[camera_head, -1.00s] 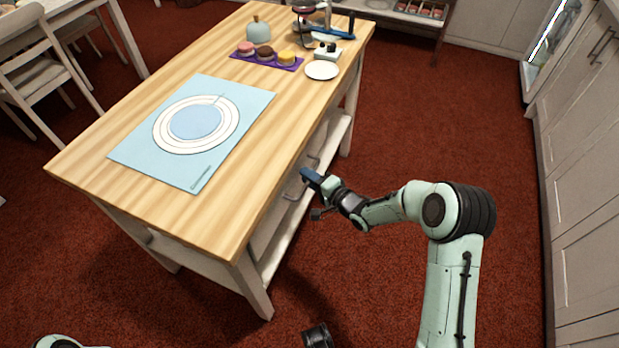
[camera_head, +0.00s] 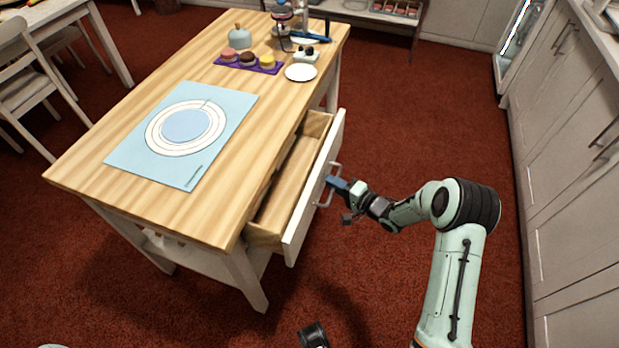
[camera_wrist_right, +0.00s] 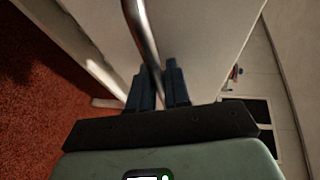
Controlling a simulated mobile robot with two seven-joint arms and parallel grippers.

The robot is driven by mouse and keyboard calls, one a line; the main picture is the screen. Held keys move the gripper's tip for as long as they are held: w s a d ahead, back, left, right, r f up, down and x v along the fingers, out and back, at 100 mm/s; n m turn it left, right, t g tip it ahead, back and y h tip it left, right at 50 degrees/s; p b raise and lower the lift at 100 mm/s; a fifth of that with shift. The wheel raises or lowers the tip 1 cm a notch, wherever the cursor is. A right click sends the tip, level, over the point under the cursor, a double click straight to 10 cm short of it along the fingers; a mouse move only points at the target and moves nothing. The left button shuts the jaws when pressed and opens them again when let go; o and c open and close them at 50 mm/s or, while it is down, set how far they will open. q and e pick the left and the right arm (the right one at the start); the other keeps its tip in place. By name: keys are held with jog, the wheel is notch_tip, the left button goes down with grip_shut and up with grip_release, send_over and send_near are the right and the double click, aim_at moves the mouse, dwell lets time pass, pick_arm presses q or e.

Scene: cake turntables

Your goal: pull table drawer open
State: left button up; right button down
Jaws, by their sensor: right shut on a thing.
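The wooden-topped table (camera_head: 222,200) stands left of centre in the head view. Its drawer (camera_head: 316,190) sticks out on the right side, with a white front and a bare wooden inside in the part that shows. My right gripper (camera_head: 333,183) is at the drawer's metal handle (camera_head: 327,191). In the right wrist view the gripper's two dark blue fingers (camera_wrist_right: 158,88) are shut on the handle (camera_wrist_right: 143,35), with the pale drawer front behind.
A blue mat with a ringed round pattern (camera_head: 182,135), a purple tray of cakes (camera_head: 226,62) and a white plate (camera_head: 300,72) are on the tabletop. Cabinets (camera_head: 570,170) line the right side. Red carpet between is clear.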

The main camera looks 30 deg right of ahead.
pick_arm(q)
jog(key=s+d+r+g+p, duration=0.1)
jog(key=s+r+p, duration=0.3)
jog(key=r, duration=0.1)
jog(key=shift+s+d+r+g+h, duration=0.15)
jog(key=shift+d+g+h, duration=0.15)
jog(key=shift+g+h, duration=0.1)
pick_arm(e)
jog(key=s+d, duration=1.4)
jog(key=s, duration=0.2)
jog(key=shift+d, duration=0.15)
jog(key=c, duration=1.4)
grip_release()
jog(key=shift+c, duration=0.2)
jog(key=shift+s, duration=0.1)
pick_arm(q)
jog(key=shift+s+r+p, duration=0.15)
jog(key=shift+r+p, duration=0.15)
jog(key=shift+p, duration=0.3)
pick_arm(e)
jog(key=v, duration=1.3)
jog(key=shift+d, duration=0.15)
jog(key=shift+s, duration=0.1)
